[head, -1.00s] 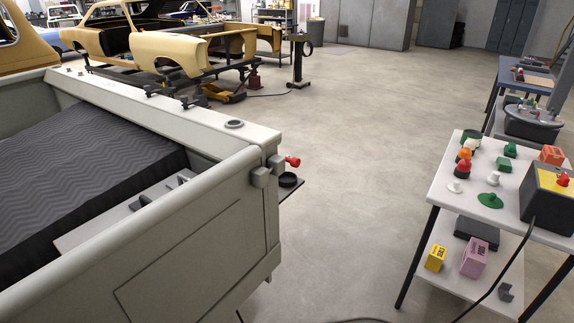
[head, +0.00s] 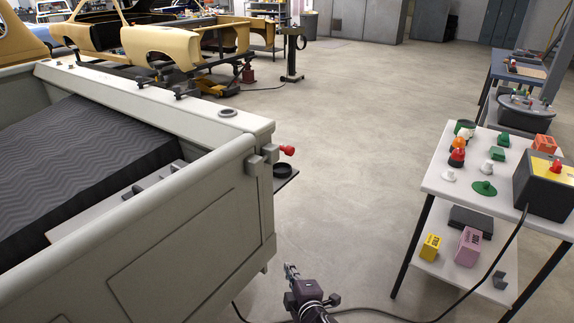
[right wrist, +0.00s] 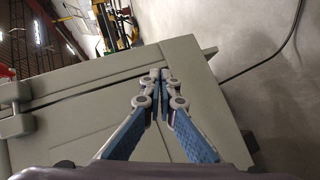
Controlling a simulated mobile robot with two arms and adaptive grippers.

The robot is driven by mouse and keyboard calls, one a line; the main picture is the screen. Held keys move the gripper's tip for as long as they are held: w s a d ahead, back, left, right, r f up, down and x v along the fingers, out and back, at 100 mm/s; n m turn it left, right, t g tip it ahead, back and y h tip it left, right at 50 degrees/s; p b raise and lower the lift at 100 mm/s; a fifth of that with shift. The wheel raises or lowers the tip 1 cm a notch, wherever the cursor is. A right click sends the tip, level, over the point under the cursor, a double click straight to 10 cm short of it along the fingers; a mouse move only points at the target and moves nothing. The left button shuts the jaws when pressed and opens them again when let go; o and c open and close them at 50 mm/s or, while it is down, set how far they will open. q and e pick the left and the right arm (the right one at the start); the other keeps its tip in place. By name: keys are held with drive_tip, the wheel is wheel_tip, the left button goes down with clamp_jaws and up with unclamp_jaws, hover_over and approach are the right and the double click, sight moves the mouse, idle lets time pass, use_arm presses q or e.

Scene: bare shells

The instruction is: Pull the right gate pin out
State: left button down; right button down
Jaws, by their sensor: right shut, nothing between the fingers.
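The right gate pin shows as a red knob (head: 287,150) sticking out at the grey latch block (head: 262,160), at the top corner of the truck's tailgate (head: 185,250). My right gripper (head: 290,268) is low at the bottom of the head view, below and apart from the pin. In the right wrist view its fingers (right wrist: 164,76) are shut and empty, in front of the grey-green truck panel (right wrist: 70,125). The latch (right wrist: 15,110) is at that view's left edge. My left gripper is not in view.
A small dark shelf with a black round dish (head: 282,170) juts out just below the pin. A white table (head: 450,190) with several coloured parts and a yellow-topped box stands at the right. A cable runs along the floor.

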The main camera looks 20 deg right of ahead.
drive_tip(key=w+r+n+t, duration=0.1)
drive_tip(key=r+t, duration=0.1)
drive_tip(key=r, duration=1)
drive_tip(key=w+r+n+t+h, duration=0.1)
drive_tip(key=w+r+n+t, duration=0.1)
drive_tip(key=r, duration=1.1)
drive_tip(key=shift+r+t, duration=0.15)
drive_tip(key=shift+t, duration=0.45)
drive_tip(key=shift+w+d, duration=0.15)
drive_tip(key=shift+w, duration=0.05)
drive_tip(key=w, duration=0.6)
drive_tip(key=w+r, duration=0.1)
drive_tip(key=w, duration=0.3)
drive_tip(key=shift+d+p, duration=0.35)
drive_tip(key=shift+p, duration=0.05)
drive_tip(key=w+d, duration=0.1)
drive_tip(key=w+d+p, duration=0.1)
drive_tip(key=d, duration=0.1)
drive_tip(key=shift+w+r, duration=0.15)
drive_tip(key=shift+r, duration=0.15)
